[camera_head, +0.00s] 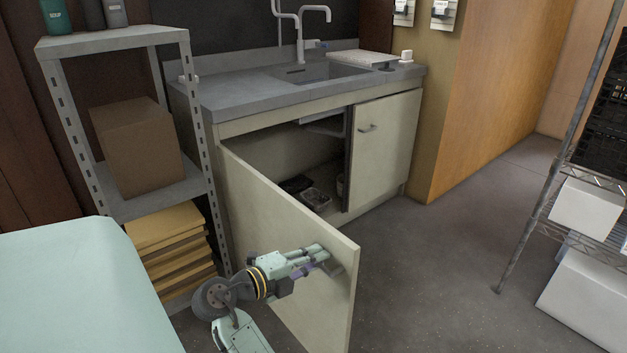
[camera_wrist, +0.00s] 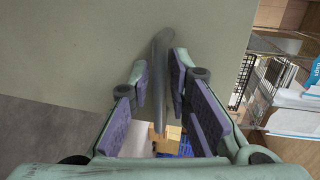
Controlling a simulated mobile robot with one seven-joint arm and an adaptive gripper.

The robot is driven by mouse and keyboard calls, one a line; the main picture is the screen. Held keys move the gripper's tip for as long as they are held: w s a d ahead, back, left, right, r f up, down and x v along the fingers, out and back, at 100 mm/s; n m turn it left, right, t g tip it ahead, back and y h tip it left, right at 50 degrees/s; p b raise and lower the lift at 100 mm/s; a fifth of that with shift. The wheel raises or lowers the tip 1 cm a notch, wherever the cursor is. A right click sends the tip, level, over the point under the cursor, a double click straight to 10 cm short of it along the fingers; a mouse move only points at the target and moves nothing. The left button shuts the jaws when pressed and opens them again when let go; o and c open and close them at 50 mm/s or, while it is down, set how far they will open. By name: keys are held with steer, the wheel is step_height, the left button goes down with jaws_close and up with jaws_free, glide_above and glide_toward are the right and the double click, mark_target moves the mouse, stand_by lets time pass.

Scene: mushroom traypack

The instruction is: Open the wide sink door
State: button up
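The wide sink door (camera_head: 280,225) is the pale left-hand door of the sink cabinet. It stands swung far out from the cabinet, hinged at its left side. My gripper (camera_head: 320,258) is at its bar handle (camera_head: 333,268), near the free edge. In the wrist view the handle (camera_wrist: 162,75) lies between the two purple-padded fingers of my gripper (camera_wrist: 159,80). The fingers are apart. A gap shows between the handle and the left finger; the right finger is close to it or touching, I cannot tell which.
The narrower right door (camera_head: 385,140) is shut. Small dark trays (camera_head: 315,198) lie inside the open cabinet. A metal shelf with a cardboard box (camera_head: 137,145) stands left of the door. A wire rack (camera_head: 580,240) stands at right, with clear floor between.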

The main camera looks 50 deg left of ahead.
steer(key=v, duration=1.2)
stand_by(0.3)
